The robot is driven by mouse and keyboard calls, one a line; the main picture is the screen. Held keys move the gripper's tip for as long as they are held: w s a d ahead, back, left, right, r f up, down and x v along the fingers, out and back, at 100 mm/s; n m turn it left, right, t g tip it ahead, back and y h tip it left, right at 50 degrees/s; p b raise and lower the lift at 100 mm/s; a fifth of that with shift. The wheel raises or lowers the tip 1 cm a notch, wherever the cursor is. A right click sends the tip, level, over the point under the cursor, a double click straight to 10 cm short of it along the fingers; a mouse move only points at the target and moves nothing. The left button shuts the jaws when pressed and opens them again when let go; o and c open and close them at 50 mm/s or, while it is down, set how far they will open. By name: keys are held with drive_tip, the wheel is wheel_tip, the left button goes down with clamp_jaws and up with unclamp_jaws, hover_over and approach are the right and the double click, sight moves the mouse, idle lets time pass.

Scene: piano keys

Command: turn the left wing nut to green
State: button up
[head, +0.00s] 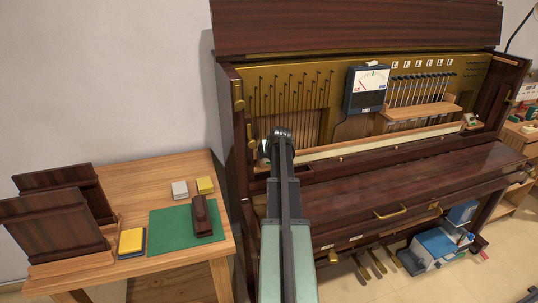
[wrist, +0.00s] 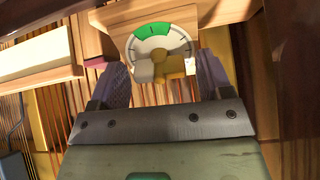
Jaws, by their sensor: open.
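In the wrist view, a round pale dial (wrist: 158,40) with a green sector along its top is fixed to a wooden block. A tan and grey wing nut (wrist: 172,66) sits at the dial's lower middle. My gripper (wrist: 163,72) is open, with one dark purple finger on each side of the dial and wing nut. I cannot tell whether a finger touches the nut. In the head view, the dial (head: 264,147) shows only in small part at the piano's left end; my arm hides the wing nut and my gripper there.
The opened piano (head: 400,170) fills the middle and right. A meter (head: 367,89) and a wooden rack (head: 420,111) of tools stand in it. A second dial (head: 470,119) is at its right end. A side table (head: 130,190) stands left. Wooden edges lie close around my fingers.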

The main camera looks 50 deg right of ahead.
drive_tip(key=c, duration=0.7)
drive_tip(key=m, duration=0.3)
drive_tip(key=shift+m, duration=0.4)
drive_tip(key=shift+m, duration=0.6)
drive_tip(key=m, duration=0.2)
drive_tip(key=shift+m, duration=0.3)
